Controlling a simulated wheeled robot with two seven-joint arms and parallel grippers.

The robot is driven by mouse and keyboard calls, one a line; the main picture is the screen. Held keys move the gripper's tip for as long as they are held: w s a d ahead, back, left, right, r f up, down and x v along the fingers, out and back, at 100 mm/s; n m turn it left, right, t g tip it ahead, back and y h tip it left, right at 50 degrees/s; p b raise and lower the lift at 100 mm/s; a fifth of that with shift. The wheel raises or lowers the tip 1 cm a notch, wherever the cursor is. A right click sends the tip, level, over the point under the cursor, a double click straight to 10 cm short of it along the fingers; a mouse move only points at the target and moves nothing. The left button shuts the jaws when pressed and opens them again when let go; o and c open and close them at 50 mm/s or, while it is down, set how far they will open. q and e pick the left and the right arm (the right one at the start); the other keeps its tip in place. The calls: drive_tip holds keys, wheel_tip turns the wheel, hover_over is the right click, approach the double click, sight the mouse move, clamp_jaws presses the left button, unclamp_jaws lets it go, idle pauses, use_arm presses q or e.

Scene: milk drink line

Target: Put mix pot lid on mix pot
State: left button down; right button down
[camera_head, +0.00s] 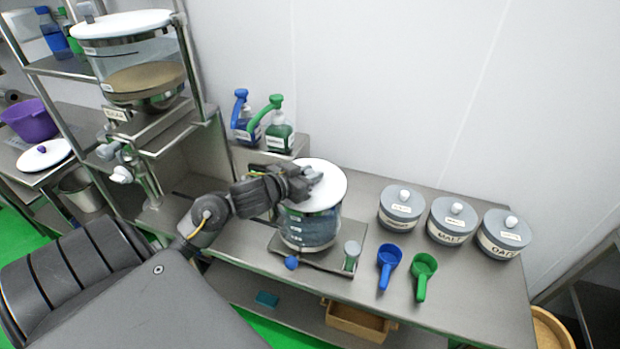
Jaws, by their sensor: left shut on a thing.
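The mix pot lid (328,192) is a round white disc. It lies over the mouth of the mix pot (309,229), a clear pot with a blue-grey tint. It looks level, but I cannot tell whether it is fully seated or slightly above the rim. My left gripper (303,182) is shut on the lid's knob, and its fingers hide most of the knob. The pot stands on a dark base plate (335,258) with a blue ball knob at its front. My right gripper is not in view.
Three grey lidded canisters (453,219) stand at the right. A blue scoop (389,262) and a green scoop (423,273) lie before them. A tall dispenser (140,70) and another white lid (44,155) are at the left.

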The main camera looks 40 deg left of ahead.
use_arm(q)
drive_tip(key=shift+f, duration=0.1)
drive_tip(key=c, duration=1.1)
unclamp_jaws()
drive_tip(key=shift+c, duration=0.2)
drive_tip(key=shift+r, duration=0.2)
drive_tip(key=v, duration=0.6)
drive_tip(key=shift+s+f, duration=0.1)
drive_tip(key=shift+s, duration=0.15)
drive_tip(key=p+v, duration=0.4)
drive_tip(key=v, duration=0.1)
drive_tip(key=shift+s, duration=0.3)
